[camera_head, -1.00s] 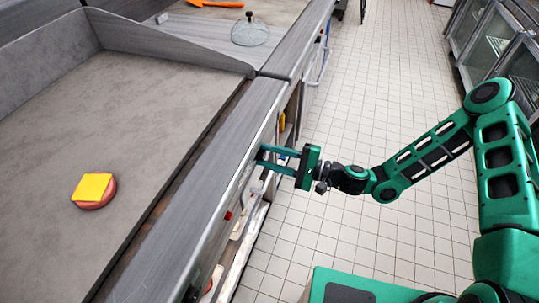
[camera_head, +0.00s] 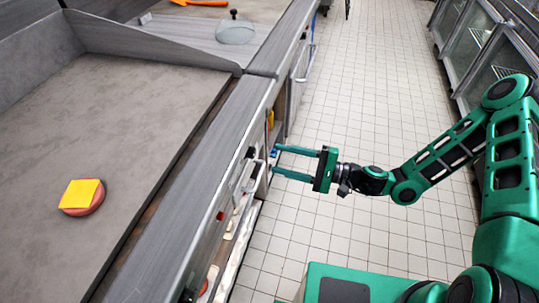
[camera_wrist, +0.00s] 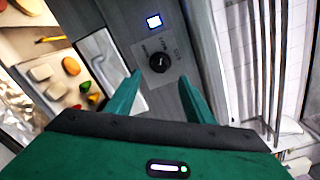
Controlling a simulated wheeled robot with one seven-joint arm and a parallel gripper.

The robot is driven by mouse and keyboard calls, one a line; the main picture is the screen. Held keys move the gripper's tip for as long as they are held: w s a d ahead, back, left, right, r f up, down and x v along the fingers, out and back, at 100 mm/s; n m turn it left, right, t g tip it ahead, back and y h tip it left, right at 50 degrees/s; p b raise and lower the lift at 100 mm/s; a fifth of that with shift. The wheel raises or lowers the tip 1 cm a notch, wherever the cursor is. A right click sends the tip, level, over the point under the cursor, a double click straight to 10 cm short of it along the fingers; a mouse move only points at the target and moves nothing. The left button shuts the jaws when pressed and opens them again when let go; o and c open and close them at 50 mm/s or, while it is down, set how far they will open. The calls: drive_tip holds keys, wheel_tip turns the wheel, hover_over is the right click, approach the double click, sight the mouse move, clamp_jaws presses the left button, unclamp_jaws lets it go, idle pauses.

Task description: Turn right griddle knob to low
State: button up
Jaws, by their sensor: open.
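The black round knob (camera_wrist: 159,62) shows in the wrist view on a grey metal front panel, with small white markings around it that are too blurred to read for its setting. A lit blue-white display (camera_wrist: 154,21) sits above it. My gripper (camera_wrist: 160,77) is open, its two green fingers apart at either side of the knob in that view, with nothing between them. In the head view my gripper (camera_head: 275,159) is level with the counter's front, its fingers pointing left at the panel. A dark knob-like part (camera_head: 250,153) shows on the panel there.
The griddle (camera_head: 130,130) holds a patty (camera_head: 84,208) with a yellow cheese slice (camera_head: 81,193) on it. A glass dome (camera_head: 235,32) stands farther back. A lower shelf (camera_wrist: 60,70) holds food pieces.

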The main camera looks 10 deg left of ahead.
drive_tip(key=d, duration=0.2)
drive_tip(key=shift+d, duration=0.35)
drive_tip(key=shift+s, duration=0.1)
drive_tip(key=s+d+f+n+g+h, duration=0.1)
drive_tip(key=s+d+n+g+h, duration=0.3)
drive_tip(key=d, duration=0.6)
drive_tip(key=d+f+n+h, duration=0.1)
drive_tip(key=d+n+h, duration=0.2)
drive_tip(key=d+h, duration=0.45)
drive_tip(key=s+d+r+m+t+h, duration=0.15)
drive_tip(key=d+r, duration=0.25)
drive_tip(key=d, duration=0.4)
drive_tip(key=s+d+r+g+h, duration=0.15)
drive_tip(key=d+r, duration=0.25)
drive_tip(key=d, duration=0.4)
drive_tip(key=s+d+r+m+t+h, duration=0.2)
drive_tip(key=s+d+r+m, duration=0.3)
drive_tip(key=s+d+r, duration=0.6)
wheel_tip(320, 180, up, 3)
drive_tip(key=shift+s+d+h, duration=0.25)
drive_tip(key=shift+s+h, duration=0.4)
drive_tip(key=shift+s, duration=0.4)
